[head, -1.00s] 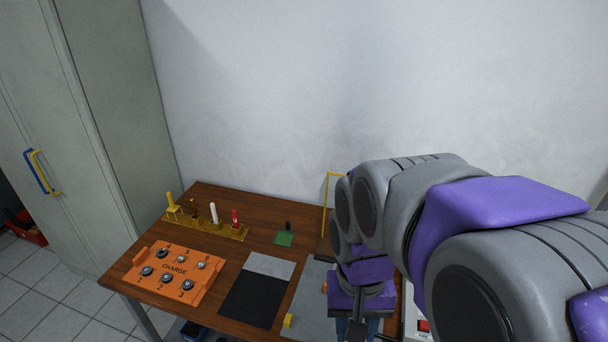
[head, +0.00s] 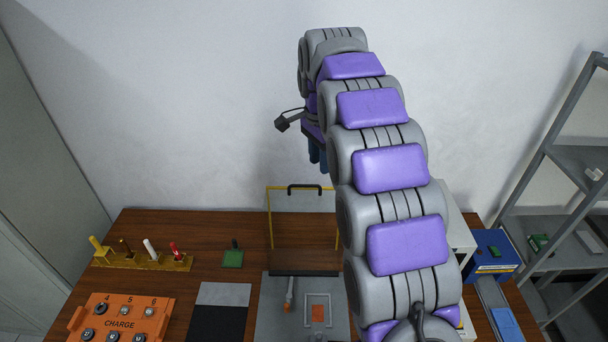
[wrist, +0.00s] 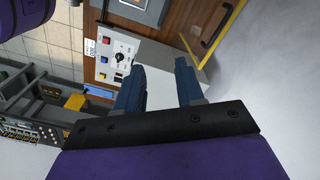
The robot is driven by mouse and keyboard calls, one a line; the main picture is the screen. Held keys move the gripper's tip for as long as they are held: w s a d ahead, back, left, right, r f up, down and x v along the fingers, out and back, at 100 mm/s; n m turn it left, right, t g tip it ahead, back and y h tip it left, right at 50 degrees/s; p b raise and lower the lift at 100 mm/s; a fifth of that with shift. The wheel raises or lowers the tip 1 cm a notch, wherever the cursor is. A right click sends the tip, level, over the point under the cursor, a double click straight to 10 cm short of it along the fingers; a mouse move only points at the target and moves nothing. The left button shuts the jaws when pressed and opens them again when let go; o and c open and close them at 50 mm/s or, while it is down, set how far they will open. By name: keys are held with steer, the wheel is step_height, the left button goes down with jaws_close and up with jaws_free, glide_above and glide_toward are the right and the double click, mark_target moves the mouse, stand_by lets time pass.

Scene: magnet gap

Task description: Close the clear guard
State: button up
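The clear guard (head: 300,212) is a see-through panel in a yellow frame with a black handle (head: 305,187) on its top edge. It stands upright, raised, at the back edge of a grey base plate (head: 268,312). My gripper (head: 318,165) is in the air above and slightly right of the handle, not touching it. In the wrist view my gripper (wrist: 161,64) has its two blue fingers apart with nothing between them. The guard's yellow frame and handle (wrist: 215,32) also show there, at the upper right. My arm hides the right side of the plate.
An orange CHARGE tray (head: 122,318), a rack with several upright tools (head: 145,260) and a green block (head: 233,258) are on the left of the table. A control box (wrist: 120,55) and a blue device (head: 490,255) are on the right. The wall is behind.

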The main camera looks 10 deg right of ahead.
steer(key=w+a+f+m+p, duration=0.15)
steer(key=w+m+p, duration=0.4)
steer(key=w, duration=0.65)
steer(key=shift+m+t, duration=0.35)
steer(key=shift+t, duration=0.05)
steer(key=f+b, duration=0.1)
steer(key=f, duration=0.4)
steer(key=w+f+b, duration=0.1)
steer(key=f, duration=1)
steer(key=shift+w+d+f+b, duration=0.1)
steer(key=shift+w+d+b, duration=0.05)
steer(key=shift+b, duration=0.25)
steer(key=shift+a+f, duration=0.4)
steer(key=shift+a, duration=0.05)
steer(key=shift+d, duration=0.3)
steer(key=c, duration=0.4)
jaws_close()
